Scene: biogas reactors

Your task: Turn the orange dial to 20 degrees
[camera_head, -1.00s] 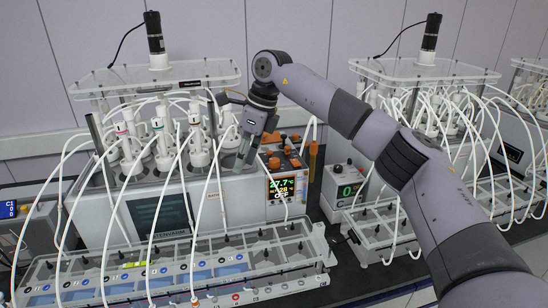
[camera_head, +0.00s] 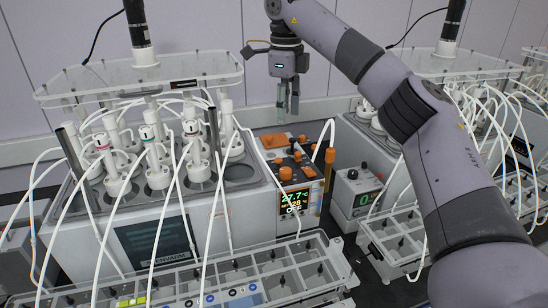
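The controller unit (camera_head: 306,192) stands right of the near reactor, with a lit display (camera_head: 293,202) reading about 27.7 and 28. An orange knob (camera_head: 285,173) sits at its top front edge, just above the display. Other orange parts, such as a flat orange piece (camera_head: 274,141), lie farther back on its top; which one is the dial and its angle are too small to tell. My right gripper (camera_head: 288,112) hangs above and behind the unit, fingers pointing down, apart and empty, touching nothing. My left gripper is out of view.
The near reactor with white tubes (camera_head: 152,160) and its clear top plate (camera_head: 150,78) stand left of the gripper. A second unit with a green display (camera_head: 366,198) stands to the right. An upright orange-brown rod (camera_head: 329,170) is beside the controller. Tube trays (camera_head: 337,262) fill the front.

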